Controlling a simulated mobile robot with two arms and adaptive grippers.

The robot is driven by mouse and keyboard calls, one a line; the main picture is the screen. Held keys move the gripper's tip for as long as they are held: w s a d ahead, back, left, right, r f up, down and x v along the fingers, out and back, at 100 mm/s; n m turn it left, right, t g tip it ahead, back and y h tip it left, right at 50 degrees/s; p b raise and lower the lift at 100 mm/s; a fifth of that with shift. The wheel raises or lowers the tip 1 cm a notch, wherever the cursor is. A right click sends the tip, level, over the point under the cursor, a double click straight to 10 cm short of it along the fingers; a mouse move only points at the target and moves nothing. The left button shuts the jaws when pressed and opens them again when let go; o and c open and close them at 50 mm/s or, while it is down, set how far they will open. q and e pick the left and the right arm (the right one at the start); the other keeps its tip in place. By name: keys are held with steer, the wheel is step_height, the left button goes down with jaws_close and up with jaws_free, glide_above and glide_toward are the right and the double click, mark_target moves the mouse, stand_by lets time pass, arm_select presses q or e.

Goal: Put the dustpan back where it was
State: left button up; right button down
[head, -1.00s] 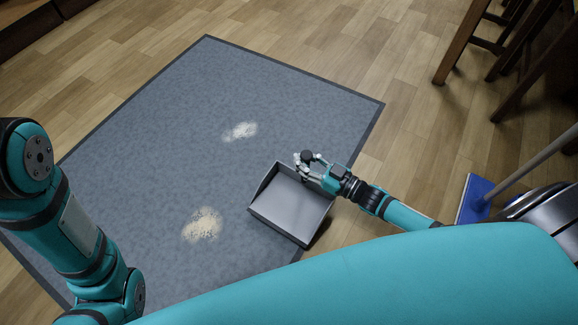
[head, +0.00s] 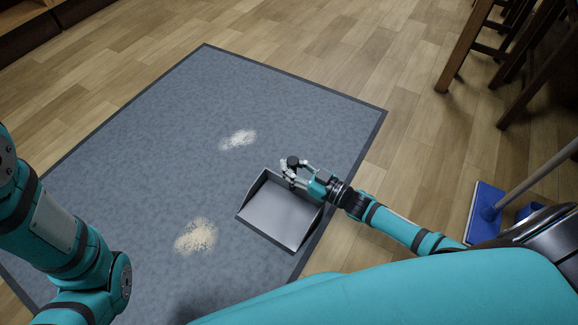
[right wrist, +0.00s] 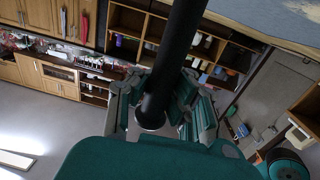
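The dustpan (head: 278,217) is a grey pan with a dark rim, in the middle of the head view over the grey-blue mat. I cannot tell whether it touches the mat. Its black upright handle (right wrist: 176,65) crosses the right wrist view and passes between the fingers. My right gripper (head: 293,172) is closed around this handle near its top; the gripper also shows in the right wrist view (right wrist: 160,108). My left arm is at the left of the head view, but its gripper is out of view.
The mat (head: 150,140) bears two pale powder patches, one farther off (head: 238,140) and one nearer (head: 196,236). A blue mop head (head: 485,208) with a grey pole stands on the wooden floor at right. Dark wooden chair legs (head: 465,55) are at the upper right.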

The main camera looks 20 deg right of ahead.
steer(key=c, duration=1.4)
jaws_free()
